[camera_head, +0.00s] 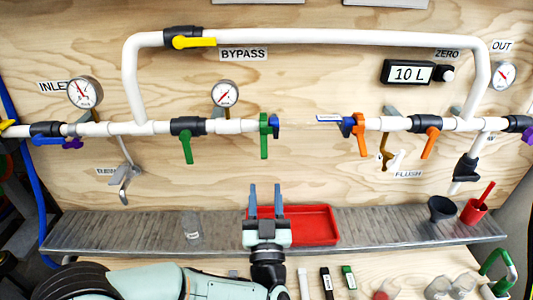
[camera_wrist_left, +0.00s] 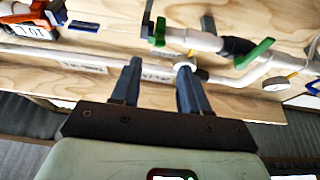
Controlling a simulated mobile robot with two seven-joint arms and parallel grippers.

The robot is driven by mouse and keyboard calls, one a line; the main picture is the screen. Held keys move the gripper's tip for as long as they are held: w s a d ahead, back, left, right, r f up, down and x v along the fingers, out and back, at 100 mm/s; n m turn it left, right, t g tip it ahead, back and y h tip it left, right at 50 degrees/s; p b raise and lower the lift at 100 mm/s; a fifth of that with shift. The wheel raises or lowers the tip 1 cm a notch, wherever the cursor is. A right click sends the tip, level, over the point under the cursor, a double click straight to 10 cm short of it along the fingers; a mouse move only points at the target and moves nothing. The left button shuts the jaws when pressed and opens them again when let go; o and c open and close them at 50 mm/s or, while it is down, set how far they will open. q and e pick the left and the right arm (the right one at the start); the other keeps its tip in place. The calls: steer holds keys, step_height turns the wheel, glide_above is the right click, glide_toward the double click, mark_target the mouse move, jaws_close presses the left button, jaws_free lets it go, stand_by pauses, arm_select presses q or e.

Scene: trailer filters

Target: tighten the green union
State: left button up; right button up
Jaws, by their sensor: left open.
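The green union (camera_head: 264,135) sits at the right end of the left white pipe on the plywood wall, with a green handle hanging down and a blue part at its right side. It also shows near the top of the left wrist view (camera_wrist_left: 160,32). My left gripper (camera_head: 266,188) is below the union, apart from it, with its two blue-grey fingers pointing up at the wall. In the left wrist view its fingers (camera_wrist_left: 160,75) are spread with nothing between them. My right gripper is in neither view.
A gap in the pipe separates the green union from the orange union (camera_head: 360,134). A green valve lever (camera_head: 186,148) hangs to the left. A red tray (camera_head: 312,226) rests on the grey shelf (camera_head: 110,230) by my gripper. A clear cup (camera_head: 191,226) stands left of it.

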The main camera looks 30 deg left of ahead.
mark_target(264, 158)
arm_select(q)
steer(key=x, duration=1.2)
steer(key=shift+w+a, duration=0.15)
steer(key=shift+w, duration=0.1)
jaws_close()
